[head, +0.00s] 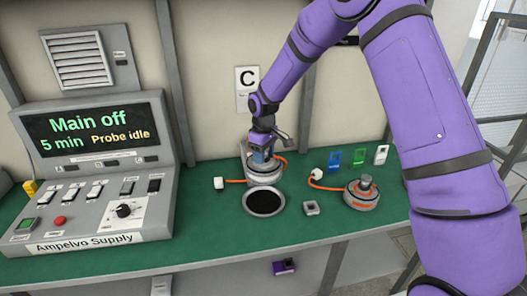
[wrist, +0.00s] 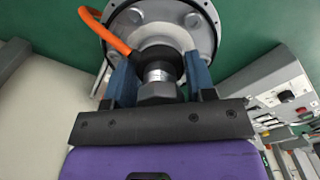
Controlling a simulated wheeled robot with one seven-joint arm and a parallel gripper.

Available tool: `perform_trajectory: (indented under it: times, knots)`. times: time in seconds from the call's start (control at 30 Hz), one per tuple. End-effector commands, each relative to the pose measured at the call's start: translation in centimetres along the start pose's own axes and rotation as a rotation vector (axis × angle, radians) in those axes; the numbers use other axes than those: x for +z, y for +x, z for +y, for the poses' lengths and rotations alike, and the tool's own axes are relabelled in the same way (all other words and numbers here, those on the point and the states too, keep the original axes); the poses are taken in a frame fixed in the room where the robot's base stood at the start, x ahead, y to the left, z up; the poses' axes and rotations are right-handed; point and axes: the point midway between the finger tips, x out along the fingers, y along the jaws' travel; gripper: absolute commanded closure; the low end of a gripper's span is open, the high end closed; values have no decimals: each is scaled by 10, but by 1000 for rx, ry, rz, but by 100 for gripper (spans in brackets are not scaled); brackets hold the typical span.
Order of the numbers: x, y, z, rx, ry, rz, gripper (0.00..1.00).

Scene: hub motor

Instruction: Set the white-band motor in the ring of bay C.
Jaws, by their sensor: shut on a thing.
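My gripper (head: 262,156) is shut on the shaft of a grey motor (head: 265,174), with its blue fingers on either side. In the wrist view my gripper (wrist: 160,85) grips the shaft below the motor's round flange (wrist: 203,32). The motor's side looks pale; its band is hard to make out. Its orange cable runs left to a white plug (head: 218,183). The ring (head: 264,213) has a light rim and dark centre. The motor appears just behind and above it; I cannot tell whether they touch. A second motor (head: 362,194) with an orange band sits on the bench at right.
A C sign (head: 247,83) is on the wall behind. A control console (head: 95,170) fills the left of the green bench. A small grey block (head: 311,207) lies between ring and second motor. Blue, green and white cards (head: 359,157) stand at the back right.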

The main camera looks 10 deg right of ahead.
Motion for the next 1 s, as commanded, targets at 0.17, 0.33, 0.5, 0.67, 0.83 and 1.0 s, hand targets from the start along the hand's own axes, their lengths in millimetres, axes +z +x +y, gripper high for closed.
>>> perform_trajectory:
  times: [0.17, 0.33, 0.5, 0.67, 0.83, 1.0]
  knots:
    - [0, 18, 0, 0, 0, 1, 100]
    - [-1, 35, 0, 0, -1, 1, 100]
    - [-1, 53, 0, 1, -1, 1, 100]
    - [-1, 69, 0, 1, -1, 1, 100]
    - [-1, 83, 0, 2, -1, 3, 100]
    - [-1, 92, 0, 2, -1, 3, 100]
